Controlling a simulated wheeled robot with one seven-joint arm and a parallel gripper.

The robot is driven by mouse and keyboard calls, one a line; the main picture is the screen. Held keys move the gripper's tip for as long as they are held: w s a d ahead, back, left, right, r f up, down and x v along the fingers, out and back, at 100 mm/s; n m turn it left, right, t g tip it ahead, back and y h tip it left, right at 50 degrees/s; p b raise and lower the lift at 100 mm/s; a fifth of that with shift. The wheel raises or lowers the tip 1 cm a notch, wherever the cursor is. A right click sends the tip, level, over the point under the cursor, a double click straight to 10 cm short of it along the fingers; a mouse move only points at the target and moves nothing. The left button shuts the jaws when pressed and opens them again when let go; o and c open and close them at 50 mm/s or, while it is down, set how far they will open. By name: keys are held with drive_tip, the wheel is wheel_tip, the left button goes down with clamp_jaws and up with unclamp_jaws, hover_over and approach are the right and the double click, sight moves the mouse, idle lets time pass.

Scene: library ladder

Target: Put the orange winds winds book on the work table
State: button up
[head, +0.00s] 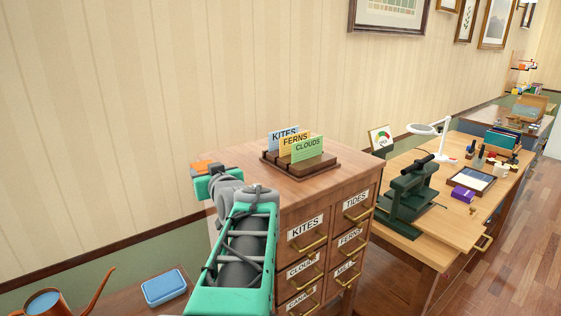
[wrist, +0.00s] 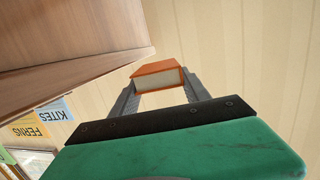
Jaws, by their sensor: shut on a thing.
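The orange book (wrist: 158,68) is between the two grey fingers of my gripper (wrist: 159,88) in the wrist view, its pale page edge facing the camera. In the head view the orange book (head: 204,167) shows small beyond my green arm, left of the card cabinet's top; its title cannot be read. My gripper is shut on it, apart from the cabinet. A wooden work table (head: 452,231) stands at the right in the head view, beyond the cabinet.
The labelled drawer cabinet (head: 262,163) stands beside my arm, with a card rack (head: 300,165) on top. The table holds a green press (head: 408,192), a white lamp (head: 445,145), a tray (head: 472,180) and a purple box (head: 463,194). A blue tin (head: 163,287) sits low at left.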

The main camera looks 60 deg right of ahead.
drive_tip(key=s+d+r+m+g+h, duration=0.1)
drive_tip(key=s+d+r, duration=0.1)
drive_tip(key=s, duration=0.1)
drive_tip(key=s+d+r+m+g+h, duration=0.1)
drive_tip(key=s+d+r, duration=0.1)
drive_tip(key=s, duration=0.1)
drive_tip(key=s+d+r+m+g+h, duration=0.1)
drive_tip(key=s+d+r, duration=0.1)
drive_tip(key=s, duration=0.1)
drive_tip(key=shift+s+r+m+g+h, duration=0.3)
drive_tip(key=s+d+r+m+g+h, duration=0.1)
drive_tip(key=s+r+m+g, duration=0.15)
drive_tip(key=s, duration=0.25)
drive_tip(key=s+d+r+m+g+h, duration=0.1)
drive_tip(key=s+d+r+g, duration=0.15)
drive_tip(key=s, duration=0.35)
drive_tip(key=p, duration=0.2)
hover_over(247, 174)
wheel_tip(247, 174, down, 9)
drive_tip(key=shift+s+r, duration=0.1)
drive_tip(key=f, duration=0.2)
drive_tip(key=shift+w+f, duration=0.2)
drive_tip(key=shift+f, duration=0.2)
drive_tip(key=shift+a+f, duration=0.1)
drive_tip(key=shift+f, duration=0.2)
drive_tip(key=shift+f, duration=0.1)
drive_tip(key=o, duration=1)
drive_tip(key=shift+f, duration=0.1)
drive_tip(key=shift+c, duration=0.2)
drive_tip(key=o, duration=0.5)
